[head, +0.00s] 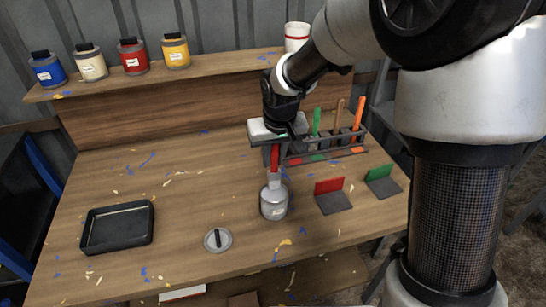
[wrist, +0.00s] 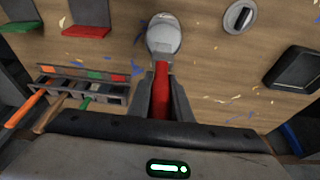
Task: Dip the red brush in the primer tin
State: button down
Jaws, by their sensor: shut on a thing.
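The red brush (head: 275,159) hangs upright in my gripper (head: 273,150), with its pale metal end pointing down. My gripper is shut on its red handle, which also shows between the fingers in the wrist view (wrist: 161,90). A grey tin (head: 274,204) with a white label stands directly below on the table, its lid off. The brush's lower end is at the tin's mouth; I cannot tell how far inside it reaches. In the wrist view the tin (wrist: 164,36) lies just beyond the brush. A round grey lid with a dark handle (head: 218,240) lies left of the tin.
A brush rack (head: 335,148) with green, brown and orange handles stands behind, right of the gripper. Red (head: 330,186) and green (head: 381,174) holders sit right of the tin. A black tray (head: 118,226) lies left. Paint tins line the back shelf (head: 110,83). The table's left-middle is free.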

jog(key=shift+r+p, duration=1.75)
jog(key=shift+r, duration=0.75)
